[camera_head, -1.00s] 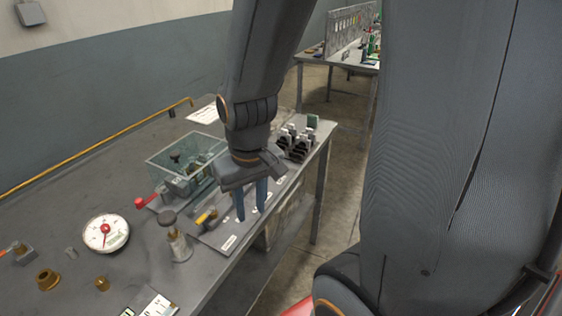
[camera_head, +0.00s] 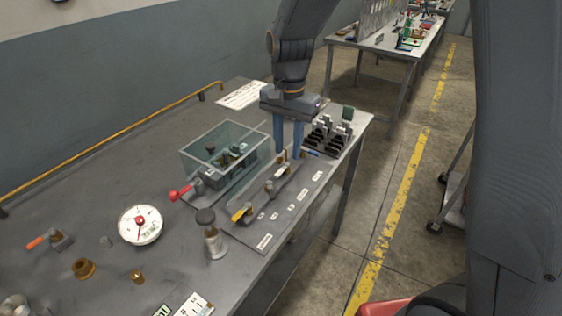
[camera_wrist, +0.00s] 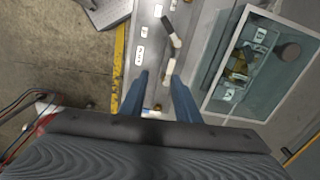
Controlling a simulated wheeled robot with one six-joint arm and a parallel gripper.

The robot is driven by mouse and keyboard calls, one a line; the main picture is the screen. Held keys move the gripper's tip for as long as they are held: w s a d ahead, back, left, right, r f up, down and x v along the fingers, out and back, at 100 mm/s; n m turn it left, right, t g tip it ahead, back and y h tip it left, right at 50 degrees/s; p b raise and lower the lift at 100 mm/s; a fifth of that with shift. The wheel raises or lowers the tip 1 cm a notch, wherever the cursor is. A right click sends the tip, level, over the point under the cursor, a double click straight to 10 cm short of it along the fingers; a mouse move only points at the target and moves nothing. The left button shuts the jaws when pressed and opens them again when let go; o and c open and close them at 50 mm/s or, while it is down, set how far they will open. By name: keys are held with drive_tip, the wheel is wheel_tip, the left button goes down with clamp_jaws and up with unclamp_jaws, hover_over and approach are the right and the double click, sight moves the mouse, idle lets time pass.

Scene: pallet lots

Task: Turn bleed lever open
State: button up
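A grey plate (camera_head: 262,242) on the bench carries a row of small levers with white labels beside them. A yellow-handled lever (camera_head: 241,213) is at its near end, a pale lever (camera_head: 277,172) is further along, and a blue-handled one (camera_head: 311,153) is near the far end. I cannot read which label marks the bleed lever. My gripper (camera_head: 288,153) points down over the plate's far half, fingers apart and nothing held. In the wrist view my gripper (camera_wrist: 157,73) has a pale lever (camera_wrist: 172,69) close to its right fingertip; contact cannot be told.
A clear box (camera_head: 222,150) with a red-handled lever (camera_head: 181,191) stands left of the plate. A dark-capped cylinder (camera_head: 213,240), a round gauge (camera_head: 140,225) and an orange-handled lever (camera_head: 38,241) are nearer. Black switches (camera_head: 327,136) stand just beyond the gripper.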

sight(279, 172)
drive_tip(key=shift+m, duration=0.5)
drive_tip(key=shift+w+a+f+p, duration=0.2)
drive_tip(key=shift+a+f+p, duration=0.15)
drive_tip(key=shift+f, duration=0.9)
drive_tip(key=shift+w+a+f+p, duration=0.25)
drive_tip(key=shift+a+f+p, duration=0.1)
drive_tip(key=shift+f, duration=0.95)
drive_tip(key=shift+w+a+f+p, duration=0.2)
drive_tip(key=shift+a+f+p, duration=0.15)
drive_tip(key=shift+f, duration=0.9)
clamp_jaws()
